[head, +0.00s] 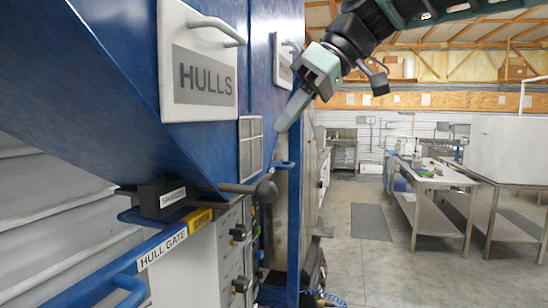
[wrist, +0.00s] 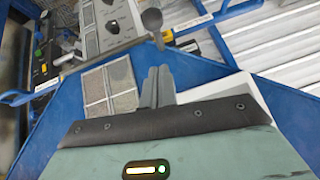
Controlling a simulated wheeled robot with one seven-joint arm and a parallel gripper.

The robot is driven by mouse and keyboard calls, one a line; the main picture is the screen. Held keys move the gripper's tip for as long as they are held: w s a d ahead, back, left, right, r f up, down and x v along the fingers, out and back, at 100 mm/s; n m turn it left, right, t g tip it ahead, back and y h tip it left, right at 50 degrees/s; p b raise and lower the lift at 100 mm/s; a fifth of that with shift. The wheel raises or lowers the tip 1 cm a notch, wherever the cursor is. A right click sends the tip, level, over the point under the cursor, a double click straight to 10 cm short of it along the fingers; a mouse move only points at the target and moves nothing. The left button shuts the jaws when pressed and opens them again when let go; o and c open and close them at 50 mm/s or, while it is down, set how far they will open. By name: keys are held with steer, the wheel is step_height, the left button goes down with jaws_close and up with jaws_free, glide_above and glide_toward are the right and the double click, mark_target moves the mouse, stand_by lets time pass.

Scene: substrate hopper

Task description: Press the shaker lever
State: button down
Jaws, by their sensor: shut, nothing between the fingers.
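The shaker lever (head: 240,188) is a dark rod with a round black knob (head: 266,191) at its end. It sticks out to the right from a black box (head: 163,198) whose small label seems to read SHAKER, under the blue hopper. A round grey-black knob on a stem, likely the same lever, shows at the top of the wrist view (wrist: 152,19). My gripper (head: 284,124) is shut and empty, pointing down and left beside the hopper. It is above the knob and apart from it. Its closed fingers also show in the wrist view (wrist: 157,86).
The blue hopper (head: 125,90) carries a HULLS sign (head: 205,75) with a handle. A blue bar labelled HULL GATE (head: 160,249) runs below the lever, by a grey control panel (head: 232,265).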

steer(key=p+x, duration=0.1)
steer(key=x, duration=0.2)
steer(key=shift+a+f, duration=0.15)
steer(key=shift+a, duration=0.15)
steer(key=f, duration=0.3)
steer(key=shift+s+f+p, duration=0.1)
steer(key=shift+s+p, duration=0.1)
steer(key=shift+p, duration=0.2)
steer(key=shift+s+f, duration=0.1)
steer(key=shift+f, duration=0.65)
